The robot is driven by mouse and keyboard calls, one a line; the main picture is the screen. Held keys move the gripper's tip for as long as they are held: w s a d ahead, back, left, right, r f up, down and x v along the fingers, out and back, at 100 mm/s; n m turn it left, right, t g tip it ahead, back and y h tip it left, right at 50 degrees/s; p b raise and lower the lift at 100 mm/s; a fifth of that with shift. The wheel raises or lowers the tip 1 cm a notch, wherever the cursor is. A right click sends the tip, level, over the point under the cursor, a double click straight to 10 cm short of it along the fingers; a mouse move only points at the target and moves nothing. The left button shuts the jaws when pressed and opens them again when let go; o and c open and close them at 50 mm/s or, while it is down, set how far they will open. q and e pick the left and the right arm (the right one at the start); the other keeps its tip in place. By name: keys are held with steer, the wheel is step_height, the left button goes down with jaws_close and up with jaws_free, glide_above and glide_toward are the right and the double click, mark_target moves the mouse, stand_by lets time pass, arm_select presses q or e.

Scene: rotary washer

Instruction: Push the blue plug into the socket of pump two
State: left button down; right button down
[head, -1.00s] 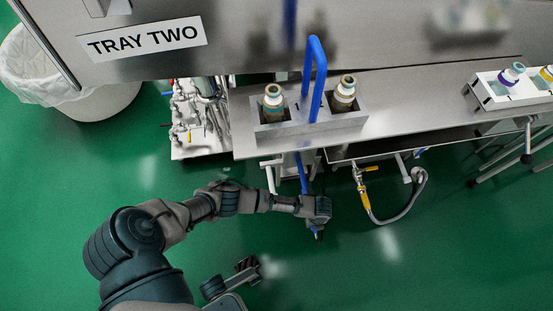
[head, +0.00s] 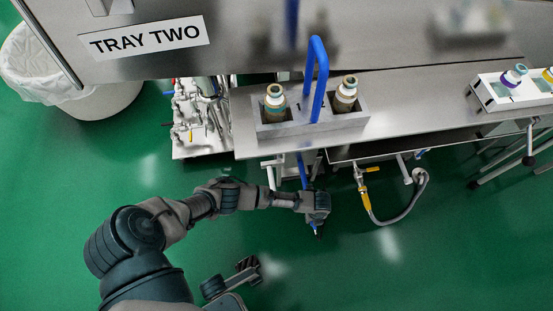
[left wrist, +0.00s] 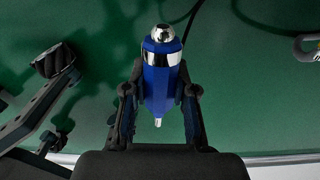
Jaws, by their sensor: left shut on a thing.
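My left gripper (head: 318,216) is in front of the steel bench, low over the green floor. In the left wrist view its two fingers (left wrist: 160,105) are shut on the blue plug (left wrist: 158,88), one on each side. The plug has a silver rounded end at the top of the picture and a thin metal pin at the bottom. In the head view only a little of the plug (head: 315,229) shows below the gripper. I cannot make out the socket of pump two in either view. My right gripper is not in view.
A steel bench (head: 420,92) holds a grey block (head: 290,128) with two bottles and a blue bent tube (head: 317,85). A yellow-handled hose (head: 366,199) hangs right of my gripper. Pipework (head: 190,110) stands left. A TRAY TWO sign (head: 146,38) is above.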

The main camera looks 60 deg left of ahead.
arm_select(q)
steer(key=shift+w+a+b, duration=0.1)
steer(key=shift+w+a, duration=0.15)
steer(key=shift+a, duration=0.35)
steer(key=shift+w+a+b, duration=0.1)
steer(key=shift+w+a, duration=0.15)
steer(key=shift+a, duration=0.4)
steer(key=shift+w+a+b, duration=0.1)
steer(key=shift+w+a, duration=0.15)
steer(key=shift+a, duration=0.35)
steer(key=shift+w+a, duration=0.3)
steer(key=shift+a, duration=0.3)
stand_by(1.0)
steer(key=c, duration=0.8)
jaws_free()
steer(key=shift+c, duration=0.2)
steer(key=shift+r, duration=0.1)
step_height(320, 180, up, 12)
